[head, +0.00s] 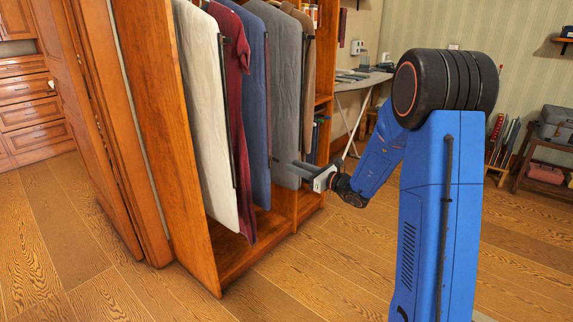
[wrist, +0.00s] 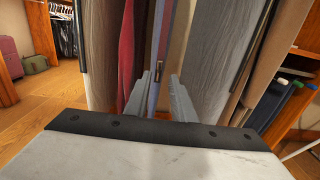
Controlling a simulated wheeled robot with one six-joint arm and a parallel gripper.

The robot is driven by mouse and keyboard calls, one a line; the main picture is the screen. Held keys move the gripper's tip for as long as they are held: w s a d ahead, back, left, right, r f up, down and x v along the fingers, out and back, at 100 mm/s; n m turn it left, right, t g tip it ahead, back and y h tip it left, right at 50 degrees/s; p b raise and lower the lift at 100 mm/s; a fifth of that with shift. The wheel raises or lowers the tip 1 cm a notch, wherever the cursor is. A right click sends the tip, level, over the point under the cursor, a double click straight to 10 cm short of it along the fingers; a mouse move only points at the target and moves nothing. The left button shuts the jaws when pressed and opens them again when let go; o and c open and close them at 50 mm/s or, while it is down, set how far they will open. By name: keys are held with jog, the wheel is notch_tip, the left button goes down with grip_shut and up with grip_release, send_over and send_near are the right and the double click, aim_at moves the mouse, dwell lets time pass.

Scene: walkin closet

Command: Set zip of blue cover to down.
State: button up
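The blue cover (head: 255,110) hangs from the wardrobe rail between a dark red garment and a grey cover. In the wrist view, the blue cover (wrist: 166,45) shows nearly edge-on, with a dark zip strip along its front edge. A small brownish piece, seemingly the zip pull (wrist: 158,70), shows on that strip between my fingers. My gripper (wrist: 159,85) is open, with one finger on each side of the edge; I cannot tell whether they touch it. In the head view, my gripper (head: 295,168) reaches in from the right, in front of the grey cover.
A white cover (head: 207,110) and the dark red garment (head: 236,90) hang left of the blue cover. The grey cover (head: 288,100) and a brown garment (head: 305,50) hang right. The wooden wardrobe's side panel (head: 165,120) stands left. The floor in front is clear.

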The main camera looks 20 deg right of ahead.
jog(key=v, duration=0.9)
jog(key=shift+s+d, duration=0.15)
